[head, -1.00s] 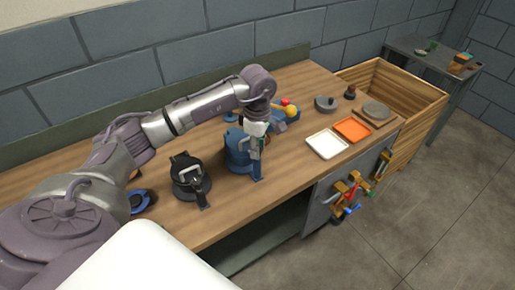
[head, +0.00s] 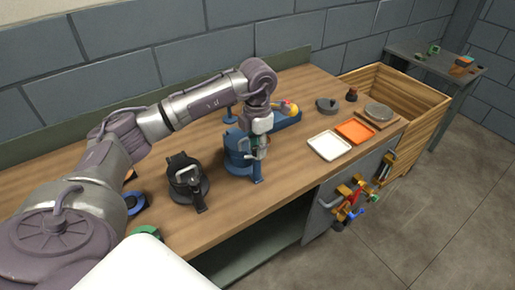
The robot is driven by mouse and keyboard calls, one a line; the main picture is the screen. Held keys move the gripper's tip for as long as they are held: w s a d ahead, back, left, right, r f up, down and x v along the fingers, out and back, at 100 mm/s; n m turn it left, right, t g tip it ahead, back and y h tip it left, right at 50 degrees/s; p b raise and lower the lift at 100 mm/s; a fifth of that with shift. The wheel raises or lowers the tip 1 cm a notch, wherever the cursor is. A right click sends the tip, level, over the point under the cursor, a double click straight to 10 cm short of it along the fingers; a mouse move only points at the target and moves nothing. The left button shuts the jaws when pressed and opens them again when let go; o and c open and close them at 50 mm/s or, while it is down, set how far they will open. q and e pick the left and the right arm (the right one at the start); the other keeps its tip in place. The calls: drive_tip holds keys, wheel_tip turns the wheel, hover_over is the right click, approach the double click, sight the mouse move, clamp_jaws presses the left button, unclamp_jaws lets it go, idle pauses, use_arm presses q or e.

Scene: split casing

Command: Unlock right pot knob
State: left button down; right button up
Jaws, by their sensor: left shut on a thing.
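The right pot (head: 236,160) is a blue casing with a handle bar at its front, standing on the wooden bench in the head view. My left gripper (head: 262,152) is at the right side of this pot, pointing down. It is shut on the right pot's knob, which the fingers mostly hide. How far the knob is turned cannot be told. A black pot (head: 185,184) with a pale handle and a front lever stands to the left, apart from the gripper. My right gripper is not in view.
Behind the blue pot is a blue tray (head: 287,121) with coloured pieces. White (head: 328,146) and orange (head: 355,132) trays lie to the right. A blue ring (head: 136,203) lies at the left. The bench front between the black pot and white tray is largely clear.

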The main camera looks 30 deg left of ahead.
use_arm(q)
drive_tip(key=n, duration=0.5)
drive_tip(key=shift+a+r+n+b, duration=0.1)
drive_tip(key=shift+n+b, duration=0.2)
drive_tip(key=shift+b, duration=0.1)
drive_tip(key=shift+w, duration=0.1)
drive_tip(key=c, duration=0.8)
unclamp_jaws()
drive_tip(key=shift+c, duration=0.2)
wheel_tip(320, 180, up, 12)
